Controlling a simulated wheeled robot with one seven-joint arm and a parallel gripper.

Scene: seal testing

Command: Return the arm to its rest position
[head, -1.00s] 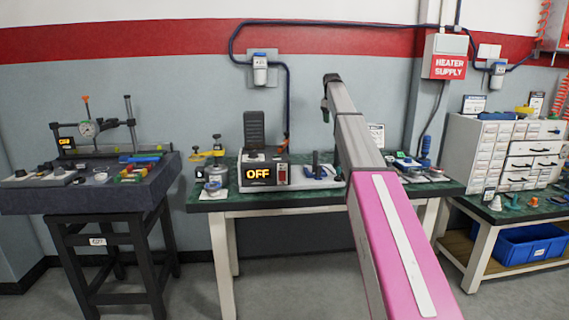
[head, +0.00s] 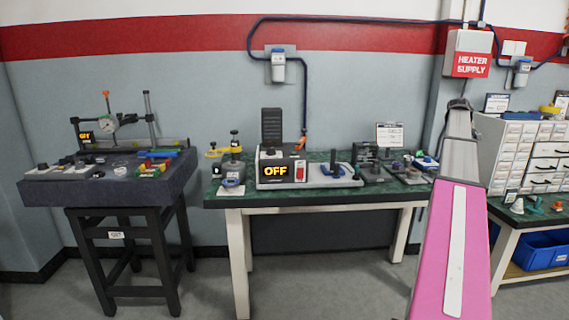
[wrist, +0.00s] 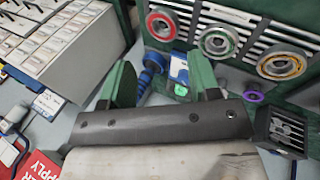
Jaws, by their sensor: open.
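My arm (head: 452,235), with its pink link, reaches up and away on the right of the head view. It stands in front of the gap between the green-topped bench and the drawer cabinet. Its far end hides my gripper in that view. In the wrist view my gripper (wrist: 160,80) shows two green fingers spread wide apart, with nothing held between them. Small blue items show in the background beyond the fingers.
The green-topped bench (head: 330,202) carries a device reading OFF (head: 283,170). A dark stand (head: 110,190) is at left. The drawer cabinet (head: 535,150) is at right; it also fills the wrist view's upper left (wrist: 60,45). Coloured rings (wrist: 218,40) line a panel there. Floor between stand and bench is clear.

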